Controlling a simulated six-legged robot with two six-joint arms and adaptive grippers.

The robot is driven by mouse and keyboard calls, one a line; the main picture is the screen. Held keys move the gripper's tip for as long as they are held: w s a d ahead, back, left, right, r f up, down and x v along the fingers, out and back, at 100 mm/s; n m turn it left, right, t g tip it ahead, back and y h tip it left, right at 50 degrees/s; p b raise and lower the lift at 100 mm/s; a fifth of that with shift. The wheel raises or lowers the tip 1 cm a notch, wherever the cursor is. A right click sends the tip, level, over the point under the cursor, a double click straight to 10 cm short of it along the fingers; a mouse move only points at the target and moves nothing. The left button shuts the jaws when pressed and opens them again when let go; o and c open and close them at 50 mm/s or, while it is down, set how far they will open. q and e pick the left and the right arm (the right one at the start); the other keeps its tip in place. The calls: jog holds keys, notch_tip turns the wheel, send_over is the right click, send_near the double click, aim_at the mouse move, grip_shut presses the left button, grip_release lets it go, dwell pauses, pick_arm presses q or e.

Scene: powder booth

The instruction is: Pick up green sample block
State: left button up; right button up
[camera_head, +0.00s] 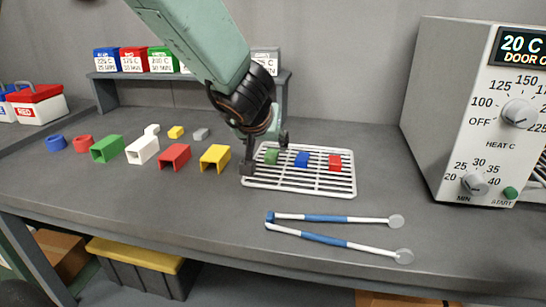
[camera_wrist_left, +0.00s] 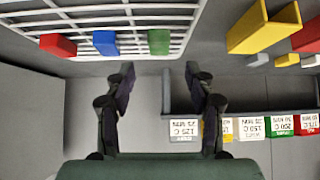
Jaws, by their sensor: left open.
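The green sample block (camera_head: 271,156) sits on the left part of a white wire rack (camera_head: 318,188), beside a blue block (camera_head: 302,159) and a red block (camera_head: 335,162). My left gripper (camera_head: 265,154) is open at the rack's left end, with its fingers close around the green block's place. In the left wrist view, the green block (camera_wrist_left: 158,42) lies just beyond the open fingertips of the left gripper (camera_wrist_left: 160,72), lined up with the gap and not held. Whether a finger touches it I cannot tell. My right gripper is not in view.
Coloured open boxes, such as a yellow one (camera_head: 215,158), stand left of the rack. Blue-and-white tongs (camera_head: 325,218) lie in front. An oven (camera_head: 465,110) stands at the right. A shelf (camera_head: 283,82) with labelled bins is behind. The bench front is mostly clear.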

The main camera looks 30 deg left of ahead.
aim_at(271, 153)
pick_arm(q)
jog(key=b+x, duration=0.2)
jog(key=x, duration=0.3)
jog(key=shift+d+f+b, duration=0.2)
jog(key=shift+f+b, duration=0.2)
jog(key=shift+f, duration=0.05)
jog(key=shift+w+a+f, duration=0.1)
jog(key=shift+w+f, duration=0.05)
jog(key=shift+w+a+f, duration=0.1)
jog(key=shift+w+a, duration=0.1)
jog(key=shift+a, duration=0.05)
jog(key=shift+d, duration=0.15)
jog(key=shift+c, duration=1)
jog(key=c, duration=0.5)
grip_shut()
